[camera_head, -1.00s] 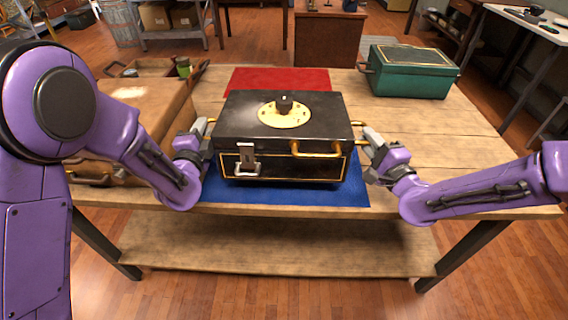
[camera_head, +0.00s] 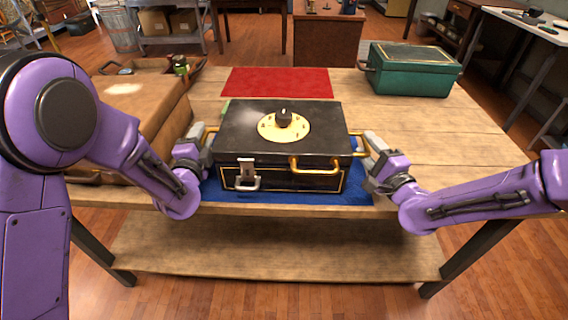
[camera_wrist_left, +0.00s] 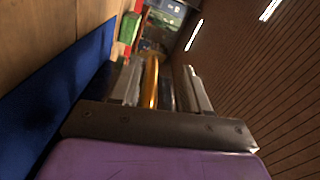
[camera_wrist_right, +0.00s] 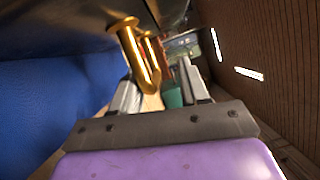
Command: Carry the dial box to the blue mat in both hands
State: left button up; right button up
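The dial box (camera_head: 235,140) is black with gold trim, a round gold dial plate on its lid, a latch and gold handles. It sits level over the blue mat (camera_head: 345,198) near the table's front edge, apparently resting on it. My left gripper (camera_head: 205,140) is at the left side handle, which shows gold between its spread fingers in the left wrist view (camera_wrist_left: 151,82). My right gripper (camera_head: 366,146) is at the right side handle (camera_wrist_right: 140,58), also between spread fingers with a gap. The box hides most of the mat.
A red mat (camera_head: 277,82) lies behind the box. A green chest (camera_head: 412,75) stands at the back right. A brown case (camera_head: 150,105) is close to my left arm. A small green thing (camera_head: 225,104) shows behind the box's left corner. The table's right side is clear.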

pick_arm(q)
jog(key=s, duration=0.7)
jog(key=shift+s+d, duration=0.15)
jog(key=shift+d, duration=0.1)
jog(key=shift+s, duration=0.1)
pick_arm(e)
jog(key=shift+s+d, duration=0.15)
jog(key=shift+s, duration=0.05)
jog(key=v, duration=1)
jog(key=shift+s+d, duration=0.1)
jog(key=shift+s, duration=0.2)
jog(key=shift+s+d+f, duration=0.1)
jog(key=shift+s+d, duration=0.1)
jog(key=shift+s, duration=0.25)
